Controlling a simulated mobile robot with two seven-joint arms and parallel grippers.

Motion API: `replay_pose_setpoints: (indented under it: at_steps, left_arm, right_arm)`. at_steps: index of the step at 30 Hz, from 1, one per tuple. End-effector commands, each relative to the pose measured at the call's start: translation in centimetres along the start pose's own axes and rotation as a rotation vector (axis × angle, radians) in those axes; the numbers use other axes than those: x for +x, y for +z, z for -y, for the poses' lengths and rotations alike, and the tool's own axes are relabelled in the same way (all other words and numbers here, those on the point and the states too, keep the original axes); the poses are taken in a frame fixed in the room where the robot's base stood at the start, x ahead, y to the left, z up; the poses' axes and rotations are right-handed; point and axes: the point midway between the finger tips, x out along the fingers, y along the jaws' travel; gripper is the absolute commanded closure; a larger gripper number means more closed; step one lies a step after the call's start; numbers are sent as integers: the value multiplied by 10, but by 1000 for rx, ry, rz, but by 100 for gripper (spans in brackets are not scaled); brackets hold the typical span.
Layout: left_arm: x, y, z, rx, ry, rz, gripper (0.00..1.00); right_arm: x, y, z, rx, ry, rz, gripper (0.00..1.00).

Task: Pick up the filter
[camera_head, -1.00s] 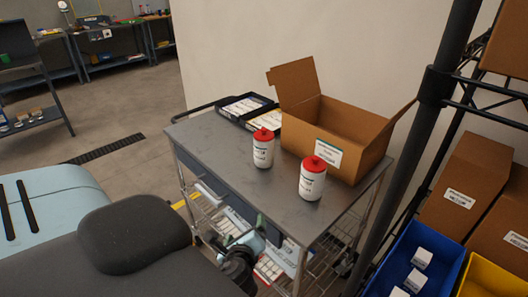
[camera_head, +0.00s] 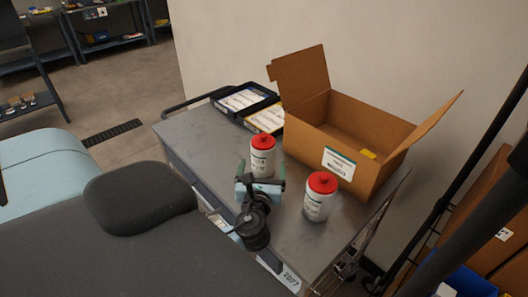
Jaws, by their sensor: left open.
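Two white filters with red caps stand upright on the grey cart top. The left filter (camera_head: 262,159) is at my left gripper. The right filter (camera_head: 318,202) stands nearer the front right, clear of the gripper. My left gripper (camera_head: 261,173) is open, with its fingers spread to either side of the left filter's lower part. The gripper body hides the filter's base, and I cannot tell whether the fingers touch it. My right gripper is not in view.
An open cardboard box (camera_head: 378,167) stands behind the filters on the cart (camera_head: 190,140). Dark trays with labelled packs (camera_head: 243,101) lie at the back left. A black rack post (camera_head: 455,190) and a blue bin (camera_head: 462,284) are at the right.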

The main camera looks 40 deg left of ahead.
Motion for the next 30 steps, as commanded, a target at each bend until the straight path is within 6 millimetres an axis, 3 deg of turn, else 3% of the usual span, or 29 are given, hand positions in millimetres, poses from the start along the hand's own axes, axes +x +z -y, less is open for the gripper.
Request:
replay_pose_setpoints:
  at_steps: [17, 24, 30]
  left_arm:
    - [31, 1, -1, -1, 1, 1, 11]
    - [63, 5, -4, -1, 1, 3, 11]
    - [78, 2, -4, -1, -1, -1, 11]
  right_arm:
    - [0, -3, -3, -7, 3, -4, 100]
    - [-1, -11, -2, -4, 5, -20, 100]
    - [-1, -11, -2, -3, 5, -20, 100]
